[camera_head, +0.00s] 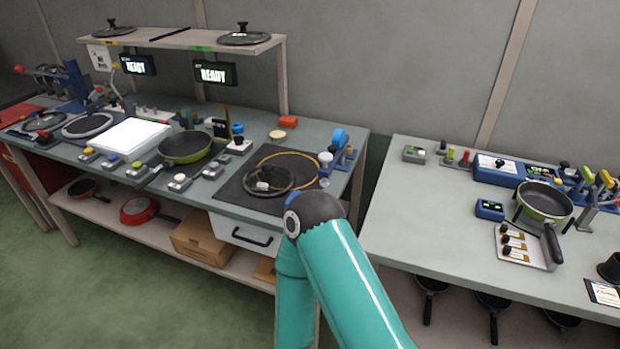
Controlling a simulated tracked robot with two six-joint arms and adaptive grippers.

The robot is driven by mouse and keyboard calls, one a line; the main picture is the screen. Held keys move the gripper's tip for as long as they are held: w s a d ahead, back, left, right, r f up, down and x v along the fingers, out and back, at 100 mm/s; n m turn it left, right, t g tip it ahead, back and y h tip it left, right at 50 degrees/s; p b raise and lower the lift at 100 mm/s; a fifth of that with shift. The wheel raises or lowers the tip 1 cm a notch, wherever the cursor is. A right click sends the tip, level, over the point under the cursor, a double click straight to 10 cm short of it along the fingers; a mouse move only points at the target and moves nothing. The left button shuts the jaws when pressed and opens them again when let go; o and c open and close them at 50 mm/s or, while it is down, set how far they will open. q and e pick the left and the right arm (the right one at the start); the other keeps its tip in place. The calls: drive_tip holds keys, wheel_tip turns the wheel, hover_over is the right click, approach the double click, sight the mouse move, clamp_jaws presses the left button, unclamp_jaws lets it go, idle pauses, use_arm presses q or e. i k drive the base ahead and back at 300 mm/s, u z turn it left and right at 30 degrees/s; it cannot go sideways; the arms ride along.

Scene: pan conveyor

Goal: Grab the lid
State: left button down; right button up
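A glass lid with a dark rim and knob (243,39) lies on the right end of the raised shelf. A second lid (113,31) lies on the left end of the same shelf. A round, dark-rimmed piece that looks like another glass lid (283,184) lies on a dark mat on the left bench; a pale part on it is too small to make out. One teal arm of mine rises in front of this bench, bent at a dark joint. Neither of my grippers shows.
The left bench carries a green pan (185,147), a white panel (130,135), a yellow ring (302,160) and several button boxes. The right bench (420,220) holds another green pan (545,200); its left part is mostly clear. A gap separates the benches.

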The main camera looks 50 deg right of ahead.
sight(267, 180)
drive_tip(key=z, duration=0.6)
drive_tip(key=i, duration=1)
